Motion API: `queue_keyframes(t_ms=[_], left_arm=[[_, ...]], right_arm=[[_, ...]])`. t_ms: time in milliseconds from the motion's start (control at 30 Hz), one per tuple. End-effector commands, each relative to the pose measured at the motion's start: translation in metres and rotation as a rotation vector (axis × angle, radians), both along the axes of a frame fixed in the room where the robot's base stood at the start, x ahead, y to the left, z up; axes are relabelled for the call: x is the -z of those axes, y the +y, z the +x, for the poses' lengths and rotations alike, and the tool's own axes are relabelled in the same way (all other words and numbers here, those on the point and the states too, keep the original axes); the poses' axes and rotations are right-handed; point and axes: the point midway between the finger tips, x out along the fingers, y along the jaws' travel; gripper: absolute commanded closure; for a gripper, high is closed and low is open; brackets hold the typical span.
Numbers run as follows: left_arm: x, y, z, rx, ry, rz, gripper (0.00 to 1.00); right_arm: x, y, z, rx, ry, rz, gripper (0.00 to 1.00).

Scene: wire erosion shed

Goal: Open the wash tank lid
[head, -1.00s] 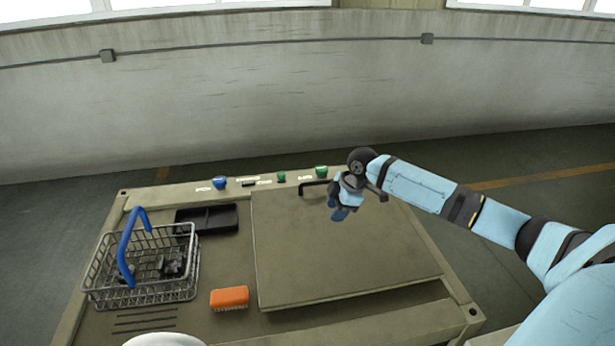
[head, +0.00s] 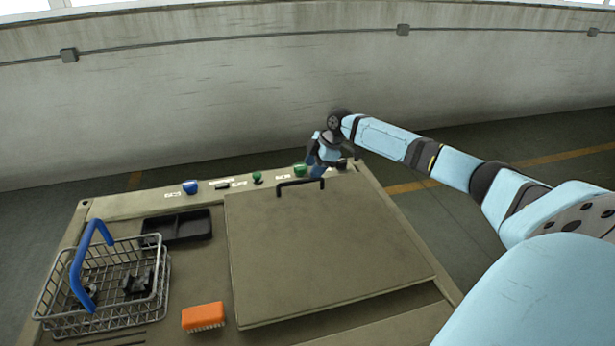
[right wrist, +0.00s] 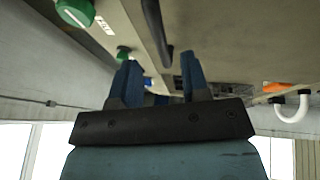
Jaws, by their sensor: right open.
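The wash tank lid (head: 325,250) is a flat beige panel lying shut on the right part of the bench top. Its black bar handle (head: 300,182) stands near the lid's far edge. My right gripper (head: 314,170) is open and empty, just behind the handle at the control strip. In the right wrist view its two blue fingers (right wrist: 160,64) are apart. The dark handle (right wrist: 156,32) shows there just beyond the fingertips, roughly in line with the gap; I cannot tell whether they touch. My left gripper is not in view.
Green knobs (head: 300,170) and a blue knob (head: 190,187) line the back strip near the right gripper. A wire basket (head: 105,290) with a blue handle, a black tray (head: 178,227) and an orange brush (head: 203,316) sit left of the lid. The lid's top is clear.

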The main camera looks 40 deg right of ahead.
Motion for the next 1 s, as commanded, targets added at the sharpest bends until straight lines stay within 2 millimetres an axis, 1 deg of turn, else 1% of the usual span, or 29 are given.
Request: queue_keyframes(t_ms=[33,100,200,300,433,667,767,800,867,1000], left_arm=[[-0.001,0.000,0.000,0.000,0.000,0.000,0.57],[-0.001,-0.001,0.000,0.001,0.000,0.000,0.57],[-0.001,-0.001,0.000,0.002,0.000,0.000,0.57],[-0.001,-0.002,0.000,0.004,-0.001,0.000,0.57],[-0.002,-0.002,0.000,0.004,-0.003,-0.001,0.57],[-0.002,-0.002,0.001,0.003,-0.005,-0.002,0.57],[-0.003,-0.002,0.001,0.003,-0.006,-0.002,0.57],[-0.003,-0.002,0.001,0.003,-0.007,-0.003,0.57],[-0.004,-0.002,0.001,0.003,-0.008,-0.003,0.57],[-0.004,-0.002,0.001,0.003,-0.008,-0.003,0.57]], right_arm=[[0.009,0.003,0.004,0.000,0.000,0.002,0.58],[0.019,0.006,0.008,-0.001,0.000,0.002,0.58],[0.031,0.009,0.012,0.001,-0.001,0.002,0.58],[0.039,0.011,0.015,0.001,-0.001,0.001,0.58],[0.043,0.012,0.017,0.000,-0.001,0.000,0.58],[0.044,0.012,0.017,-0.001,-0.001,-0.001,0.58],[0.044,0.012,0.017,-0.001,-0.001,-0.001,0.79],[0.044,0.012,0.017,-0.001,-0.001,-0.001,0.88],[0.044,0.012,0.017,0.000,-0.001,0.000,1.00],[0.044,0.012,0.017,0.000,-0.001,0.000,1.00]])
